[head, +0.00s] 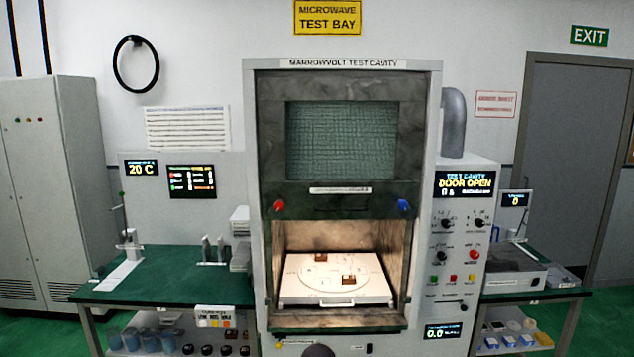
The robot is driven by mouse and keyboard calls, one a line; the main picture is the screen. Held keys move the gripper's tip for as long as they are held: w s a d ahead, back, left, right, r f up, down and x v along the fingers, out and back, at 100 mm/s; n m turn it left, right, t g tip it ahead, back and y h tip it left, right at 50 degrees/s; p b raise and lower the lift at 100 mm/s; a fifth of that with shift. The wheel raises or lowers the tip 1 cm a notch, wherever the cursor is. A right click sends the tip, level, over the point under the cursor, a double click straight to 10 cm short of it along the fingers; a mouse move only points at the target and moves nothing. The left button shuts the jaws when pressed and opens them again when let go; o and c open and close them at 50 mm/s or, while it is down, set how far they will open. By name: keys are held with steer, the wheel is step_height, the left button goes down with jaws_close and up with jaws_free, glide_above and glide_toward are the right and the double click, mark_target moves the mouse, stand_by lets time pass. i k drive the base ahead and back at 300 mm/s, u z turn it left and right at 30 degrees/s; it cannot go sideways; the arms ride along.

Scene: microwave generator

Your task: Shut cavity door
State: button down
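The cavity door (340,186) is a dark panel with a green mesh window, in the upper part of the test cavity housing (253,200). It is raised, and the lower part of the cavity opening (345,240) is uncovered and lit inside. A red knob (278,205) and a blue knob (403,205) sit at the door's lower corners, with a dark handle-like bar (341,203) between them. The panel display (464,184) reads DOOR OPEN. My gripper is not in view; only a dark rounded shape shows at the bottom edge, and I cannot tell what it is.
Inside the cavity, a white tray (300,297) with a round plate bears small brown blocks (348,282). A control panel (468,262) with knobs and buttons adjoins on the right. Green benches (175,280) with equipment stand on both sides.

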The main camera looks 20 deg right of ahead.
mark_target(312, 199)
steer(key=z, duration=0.05)
steer(key=i, duration=1)
steer(key=u, duration=0.05)
